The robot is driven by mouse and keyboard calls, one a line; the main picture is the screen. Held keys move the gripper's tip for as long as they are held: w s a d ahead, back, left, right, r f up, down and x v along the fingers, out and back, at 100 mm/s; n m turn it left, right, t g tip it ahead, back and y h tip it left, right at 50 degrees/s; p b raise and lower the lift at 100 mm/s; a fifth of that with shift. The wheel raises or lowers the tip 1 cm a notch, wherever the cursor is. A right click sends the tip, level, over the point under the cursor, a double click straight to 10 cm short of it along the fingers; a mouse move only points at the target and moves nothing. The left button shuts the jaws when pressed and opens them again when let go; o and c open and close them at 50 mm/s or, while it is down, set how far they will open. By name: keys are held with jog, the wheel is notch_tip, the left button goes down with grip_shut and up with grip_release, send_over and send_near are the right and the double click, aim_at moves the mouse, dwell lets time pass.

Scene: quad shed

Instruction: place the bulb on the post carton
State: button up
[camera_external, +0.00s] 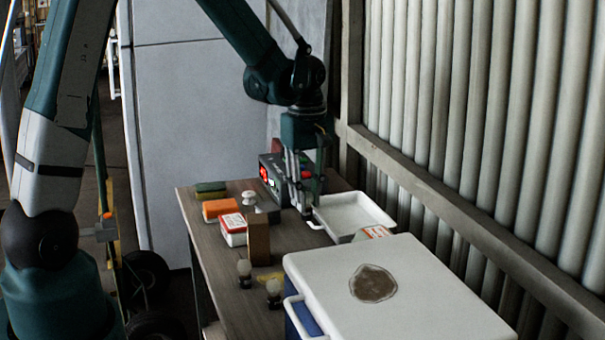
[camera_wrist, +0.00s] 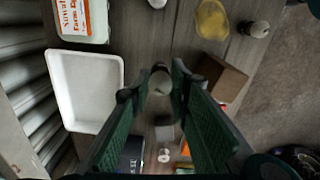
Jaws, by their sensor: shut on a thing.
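My gripper (camera_external: 304,206) is low over the table between the white tray and the small items. In the wrist view its green fingers (camera_wrist: 158,90) are shut on a pale, rounded bulb (camera_wrist: 160,82). In the external view I cannot make out the held bulb clearly at the fingertips. A plain brown upright carton (camera_external: 258,240), which looks like the post carton, stands on the table left of and nearer the camera than my gripper. It is to the right of my fingers in the wrist view (camera_wrist: 222,76), apart from the bulb. Its top looks bare.
Two other bulbs (camera_external: 244,272) (camera_external: 273,292) stand beside a yellow item (camera_wrist: 212,20). A white tray (camera_external: 336,232) and a lidded cool box (camera_external: 440,285) are to the right. A red-white box (camera_external: 232,230), an orange block (camera_external: 220,208) and a black display device (camera_external: 270,172) crowd the table.

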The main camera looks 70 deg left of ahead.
jog(key=s+r+n+p, duration=0.4)
jog(key=s+r+p, duration=0.5)
jog(key=s+r, duration=0.3)
jog(key=shift+a+p, duration=0.35)
jog(key=shift+a, duration=0.05)
jog(key=shift+f, duration=0.1)
send_over(258, 218)
jog(key=shift+f, duration=2.85)
jog(key=shift+f, duration=0.1)
jog(key=shift+f, duration=2)
jog(key=shift+f+b, duration=0.2)
jog(key=shift+b, duration=0.15)
